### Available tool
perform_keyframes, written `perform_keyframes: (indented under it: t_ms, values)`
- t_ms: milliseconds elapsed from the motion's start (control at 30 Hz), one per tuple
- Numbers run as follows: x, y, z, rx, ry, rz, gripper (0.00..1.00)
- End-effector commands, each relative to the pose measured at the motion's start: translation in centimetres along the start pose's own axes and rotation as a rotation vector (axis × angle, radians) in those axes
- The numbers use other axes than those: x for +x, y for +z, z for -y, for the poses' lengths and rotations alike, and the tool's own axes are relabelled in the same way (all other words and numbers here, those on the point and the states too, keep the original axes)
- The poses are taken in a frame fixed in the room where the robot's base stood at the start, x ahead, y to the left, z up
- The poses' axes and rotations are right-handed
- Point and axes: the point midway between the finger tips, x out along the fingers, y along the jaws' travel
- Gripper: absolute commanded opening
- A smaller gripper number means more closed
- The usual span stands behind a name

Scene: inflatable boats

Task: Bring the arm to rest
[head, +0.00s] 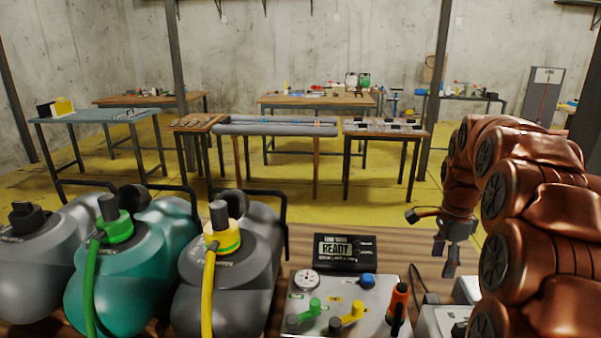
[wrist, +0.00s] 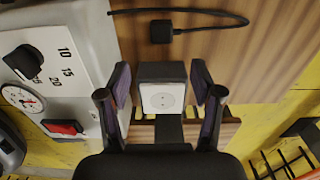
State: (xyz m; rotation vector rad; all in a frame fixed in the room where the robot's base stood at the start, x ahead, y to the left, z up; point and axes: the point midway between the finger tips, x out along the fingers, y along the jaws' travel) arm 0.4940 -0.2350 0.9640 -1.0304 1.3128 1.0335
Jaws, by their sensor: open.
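My arm (head: 530,195), copper-coloured and bent, fills the right side of the head view. My gripper (head: 446,258) hangs at its end, fingers pointing down, beyond the right part of the wooden bench. In the wrist view my gripper (wrist: 160,75) has its two fingers wide apart. A dark block with a white socket face (wrist: 162,97) shows between them, with gaps on both sides; I see no finger touching it. I cannot tell its height relative to the fingertips.
A black plug with a cable (wrist: 165,30) lies on the wood. A timer dial (wrist: 22,62) and red switch (wrist: 63,128) are at left. The bench holds a control panel (head: 345,312), a READY display (head: 345,252) and grey (head: 230,285) and teal (head: 130,265) inflatable boats. Tables stand beyond.

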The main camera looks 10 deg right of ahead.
Motion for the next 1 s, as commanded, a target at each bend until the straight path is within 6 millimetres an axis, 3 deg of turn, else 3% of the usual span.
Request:
perform_keyframes:
  t_ms: [167,300,567,1000]
  values:
    - [-1.5,3.0,-2.4,-0.158,0.010,0.005,0.66]
    - [-2.8,6.3,-5.9,-0.372,0.027,0.013,0.66]
    - [-3.9,10.6,-12.0,-0.712,0.053,0.026,0.66]
    - [-4.6,15.3,-25.1,-1.338,0.104,0.061,0.66]
